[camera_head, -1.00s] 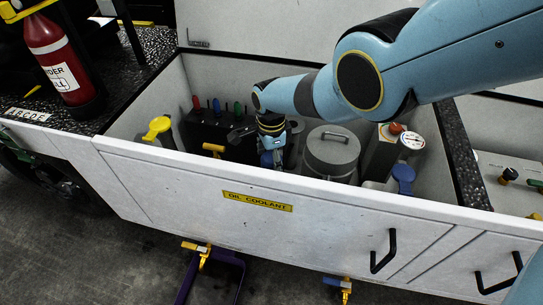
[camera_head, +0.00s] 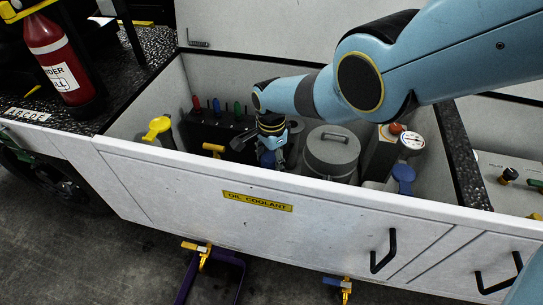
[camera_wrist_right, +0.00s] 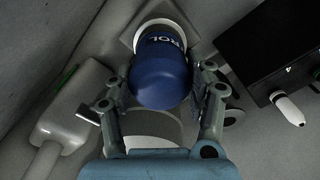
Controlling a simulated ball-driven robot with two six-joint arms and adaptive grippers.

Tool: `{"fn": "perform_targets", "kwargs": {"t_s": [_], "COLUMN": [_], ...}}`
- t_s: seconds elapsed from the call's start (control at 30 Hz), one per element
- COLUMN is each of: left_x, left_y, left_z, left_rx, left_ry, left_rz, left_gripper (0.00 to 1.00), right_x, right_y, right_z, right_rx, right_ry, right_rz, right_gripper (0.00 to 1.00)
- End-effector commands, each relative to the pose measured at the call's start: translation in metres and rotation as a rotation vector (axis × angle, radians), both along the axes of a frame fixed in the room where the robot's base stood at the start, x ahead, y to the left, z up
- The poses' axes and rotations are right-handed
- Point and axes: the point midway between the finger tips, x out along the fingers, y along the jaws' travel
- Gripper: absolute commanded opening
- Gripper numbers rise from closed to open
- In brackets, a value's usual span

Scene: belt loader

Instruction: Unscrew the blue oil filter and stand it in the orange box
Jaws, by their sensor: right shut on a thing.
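The blue oil filter (camera_wrist_right: 160,72) is a rounded blue cylinder with white lettering, seen close in the right wrist view at a pale square mount. My right gripper (camera_wrist_right: 160,88) has its fingers on both sides of the filter and is shut on it. In the head view the right gripper (camera_head: 271,150) reaches down into the open white compartment, and a little of the filter (camera_head: 267,159) shows below it. I cannot tell whether the filter's thread is still engaged. The orange box is not seen. My left gripper is not in view.
The compartment's front wall (camera_head: 250,180) stands close before the gripper. A grey lidded canister (camera_head: 331,152) is to its right, a dark block with coloured knobs (camera_head: 212,125) to its left. A yellow-capped container (camera_head: 158,130) and a blue-capped one (camera_head: 403,176) stand farther out.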

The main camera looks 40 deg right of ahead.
Motion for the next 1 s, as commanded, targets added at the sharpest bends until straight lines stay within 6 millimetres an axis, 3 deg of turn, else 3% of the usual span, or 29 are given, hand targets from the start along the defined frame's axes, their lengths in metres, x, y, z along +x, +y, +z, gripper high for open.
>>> {"fn": "perform_targets", "kwargs": {"t_s": [0.33, 0.5, 0.8, 1.0], "left_x": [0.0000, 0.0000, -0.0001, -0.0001], "left_y": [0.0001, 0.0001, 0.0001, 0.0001], "left_z": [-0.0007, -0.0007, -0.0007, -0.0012], "left_rx": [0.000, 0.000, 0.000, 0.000], "left_ry": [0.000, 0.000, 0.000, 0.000], "left_rz": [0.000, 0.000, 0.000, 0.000], "left_gripper": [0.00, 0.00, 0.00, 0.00], "right_x": [0.0012, 0.0011, 0.0012, 0.0012], "right_y": [0.0000, 0.0000, 0.0000, 0.0000], "right_z": [0.0011, 0.0012, 0.0012, 0.0013], "right_rx": [-0.001, -0.001, -0.001, 0.000], "right_ry": [-0.002, -0.002, -0.002, -0.003], "right_rz": [0.642, 0.762, 0.789, 1.110], "right_gripper": [0.03, 0.03, 0.03, 0.03]}}
